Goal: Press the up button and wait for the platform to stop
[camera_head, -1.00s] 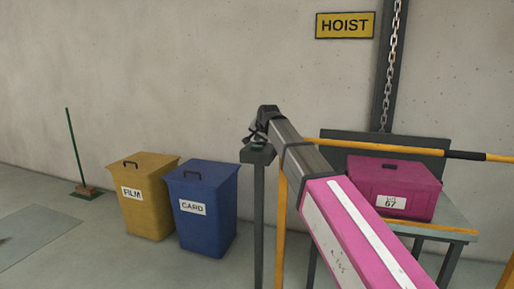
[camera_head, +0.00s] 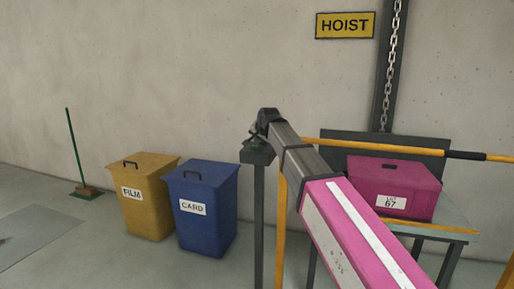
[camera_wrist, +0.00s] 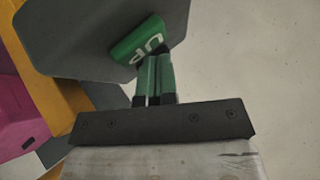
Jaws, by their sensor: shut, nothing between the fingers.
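The green button marked UP (camera_wrist: 140,38) is on the dark grey control box (camera_wrist: 85,30) in the wrist view. In the head view, the box (camera_head: 258,154) tops a thin dark post. My gripper (camera_wrist: 155,58) is shut and empty, its green fingers pointing at the button. The fingertips meet the button's lower right edge in the picture; I cannot tell whether they press it. In the head view, my gripper (camera_head: 254,136) is just above the box, and the button is hidden. The platform (camera_head: 455,222) holds a magenta crate (camera_head: 395,176) beside the hoist column.
A yellow rail (camera_head: 345,144) with a post borders the platform, close to my arm. A yellow FILM bin (camera_head: 146,210) and a blue CARD bin (camera_head: 207,222) stand left of the box. A green broom (camera_head: 73,140) leans by the wall. The left floor is mostly clear.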

